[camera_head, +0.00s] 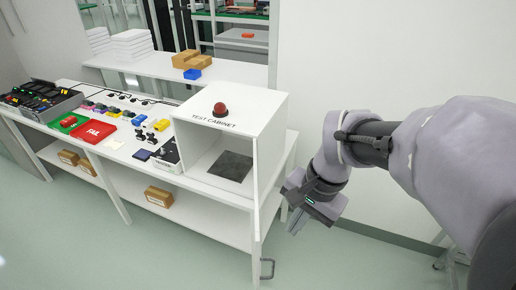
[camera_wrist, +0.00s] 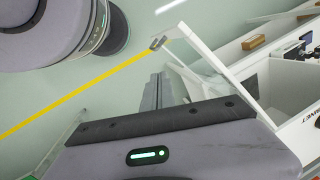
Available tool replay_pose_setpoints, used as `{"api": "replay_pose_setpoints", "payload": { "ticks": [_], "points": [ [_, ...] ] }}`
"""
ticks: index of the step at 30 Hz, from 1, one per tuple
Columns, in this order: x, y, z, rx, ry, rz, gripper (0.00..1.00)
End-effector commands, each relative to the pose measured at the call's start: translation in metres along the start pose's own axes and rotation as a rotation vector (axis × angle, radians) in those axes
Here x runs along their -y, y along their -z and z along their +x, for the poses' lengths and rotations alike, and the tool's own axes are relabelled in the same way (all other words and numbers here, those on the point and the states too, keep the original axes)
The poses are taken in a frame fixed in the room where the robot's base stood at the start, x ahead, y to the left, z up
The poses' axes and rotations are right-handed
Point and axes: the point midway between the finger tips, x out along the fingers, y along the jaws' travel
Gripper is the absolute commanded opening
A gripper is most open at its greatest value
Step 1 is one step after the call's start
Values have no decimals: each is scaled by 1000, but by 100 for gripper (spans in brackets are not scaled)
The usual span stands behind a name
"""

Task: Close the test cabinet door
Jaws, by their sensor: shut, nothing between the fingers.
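The white test cabinet (camera_head: 215,126) stands on the right end of the bench, with a red dome lamp (camera_head: 220,110) on top and a dark mat inside. Its door (camera_head: 257,215) stands open, swung out toward me and seen nearly edge-on in the head view. The door's grey handle (camera_head: 267,268) is at its outer edge, low in the picture. In the wrist view the door (camera_wrist: 205,62) slants from the cabinet to the handle (camera_wrist: 157,43). My gripper (camera_head: 294,226) is shut and empty, right of the door and apart from the handle. Its fingers show in the wrist view (camera_wrist: 158,88).
The bench (camera_head: 215,190) holds a red tray (camera_head: 92,133), a black parts bin (camera_head: 40,98) and small coloured parts. Cardboard boxes (camera_head: 158,196) lie on its lower shelf. A white wall is behind my arm. The floor in front of the bench is clear.

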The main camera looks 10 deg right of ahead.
Motion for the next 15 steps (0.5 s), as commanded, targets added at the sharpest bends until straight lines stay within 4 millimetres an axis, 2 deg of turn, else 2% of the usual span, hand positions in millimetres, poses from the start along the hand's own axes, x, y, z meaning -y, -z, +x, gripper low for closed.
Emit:
{"api": "replay_pose_setpoints", "payload": {
  "ticks": [3,7,11,15],
  "points": [
    [-5,30,9,109,-59,155,0],
    [-16,54,28,205,-107,295,0],
    [-23,64,43,252,-130,362,0],
    [-26,60,62,258,-133,368,0]
  ]
}}
